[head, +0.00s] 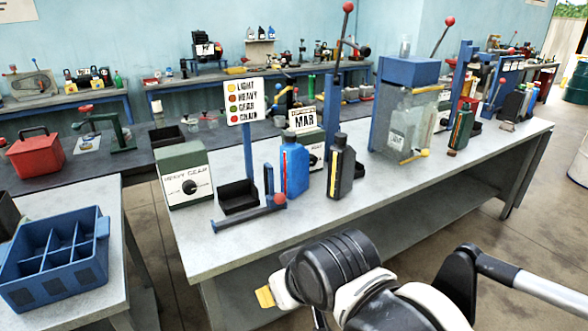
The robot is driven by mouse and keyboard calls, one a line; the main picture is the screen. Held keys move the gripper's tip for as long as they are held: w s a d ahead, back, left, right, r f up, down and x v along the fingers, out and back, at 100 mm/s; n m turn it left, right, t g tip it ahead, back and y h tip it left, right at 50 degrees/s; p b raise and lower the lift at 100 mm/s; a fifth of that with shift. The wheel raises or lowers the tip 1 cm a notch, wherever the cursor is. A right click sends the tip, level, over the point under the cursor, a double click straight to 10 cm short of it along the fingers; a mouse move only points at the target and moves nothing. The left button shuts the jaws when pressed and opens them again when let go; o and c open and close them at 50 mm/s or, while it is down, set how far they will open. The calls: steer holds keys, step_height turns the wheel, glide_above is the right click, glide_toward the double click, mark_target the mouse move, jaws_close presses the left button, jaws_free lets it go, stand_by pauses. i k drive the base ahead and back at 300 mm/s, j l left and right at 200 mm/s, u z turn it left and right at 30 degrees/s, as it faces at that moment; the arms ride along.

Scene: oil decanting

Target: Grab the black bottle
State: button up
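The black bottle (341,168) stands upright on the grey workbench (385,195), just right of a blue bottle (294,168). A small label shows on its side. My arm comes in from the lower right, in front of the bench. A yellow tip at its left end appears to belong to my gripper (265,297). It is below and left of the black bottle, apart from it and in front of the bench edge. My own arm hides the fingers, so their opening does not show.
A blue lever with a red knob (250,213) lies in front of the bottles. A black tray (238,196) and a green-and-white control box (184,178) stand left. A blue-framed clear cabinet (400,115) stands right. A blue divided crate (55,262) sits on the left table.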

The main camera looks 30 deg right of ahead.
mark_target(342, 159)
steer(key=i+j+z, duration=0.1)
steer(key=z, duration=0.35)
steer(key=i+j+z, duration=0.2)
steer(key=z, duration=0.3)
steer(key=i+j+z, duration=0.15)
steer(key=z, duration=0.3)
steer(key=j+z, duration=0.35)
steer(key=z, duration=0.15)
steer(key=i+j+z, duration=0.1)
steer(key=j+z, duration=0.2)
steer(key=z, duration=0.15)
steer(key=j+z, duration=0.3)
steer(key=z, duration=0.2)
